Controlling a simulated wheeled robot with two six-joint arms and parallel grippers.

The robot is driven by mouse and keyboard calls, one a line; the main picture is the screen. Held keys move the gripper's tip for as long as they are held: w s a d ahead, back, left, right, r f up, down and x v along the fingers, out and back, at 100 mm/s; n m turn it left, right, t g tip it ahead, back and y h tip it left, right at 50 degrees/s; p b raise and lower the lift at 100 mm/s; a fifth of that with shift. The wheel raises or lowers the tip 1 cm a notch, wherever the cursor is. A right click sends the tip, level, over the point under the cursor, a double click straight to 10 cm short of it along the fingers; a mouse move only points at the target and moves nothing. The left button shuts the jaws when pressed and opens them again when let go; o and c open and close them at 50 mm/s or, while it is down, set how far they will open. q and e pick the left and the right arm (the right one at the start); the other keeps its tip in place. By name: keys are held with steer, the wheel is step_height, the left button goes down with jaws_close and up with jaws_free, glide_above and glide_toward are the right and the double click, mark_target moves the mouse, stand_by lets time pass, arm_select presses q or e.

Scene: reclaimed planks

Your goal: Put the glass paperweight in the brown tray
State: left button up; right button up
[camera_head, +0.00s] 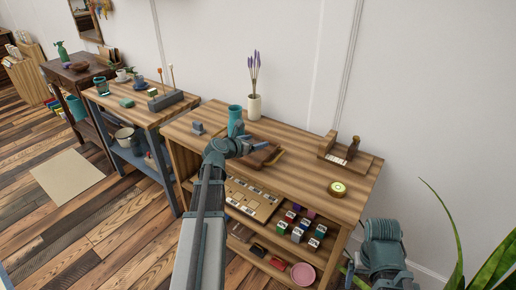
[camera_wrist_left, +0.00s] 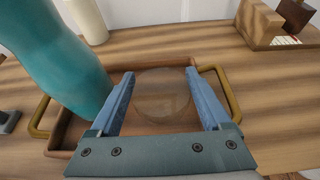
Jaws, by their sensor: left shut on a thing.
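The glass paperweight (camera_wrist_left: 162,92) is a clear round body between the fingers of my left gripper (camera_wrist_left: 160,98) in the left wrist view. My left gripper, also in the head view (camera_head: 262,146), is shut on it. The brown tray (camera_wrist_left: 62,154) has brass handles at its two sides and lies under the gripper. In the head view the tray (camera_head: 268,157) is partly hidden by my left arm. I cannot tell whether the paperweight touches the tray floor. My right arm shows at the lower right of the head view; its jaws do not show clearly.
A white vase with lavender (camera_head: 254,106) is behind. A wooden stand (camera_head: 350,155) and a small round green-topped thing (camera_head: 338,188) are on the right. The table (camera_head: 310,185) is clear between them.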

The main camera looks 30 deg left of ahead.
arm_select(q)
steer(key=shift+w+d, duration=0.1)
steer(key=shift+w, duration=0.5)
steer(key=f+b, duration=0.2)
steer(key=w+f+b, duration=0.1)
steer(key=f+b, duration=0.1)
steer(key=shift+r, duration=0.2)
steer(key=shift+f, duration=0.15)
steer(key=o, duration=1.4)
steer(key=shift+r+p, duration=0.2)
steer(key=shift+p, duration=0.1)
steer(key=p+v, duration=0.4)
steer(key=v, duration=0.8)
steer(key=shift+s+d, duration=0.1)
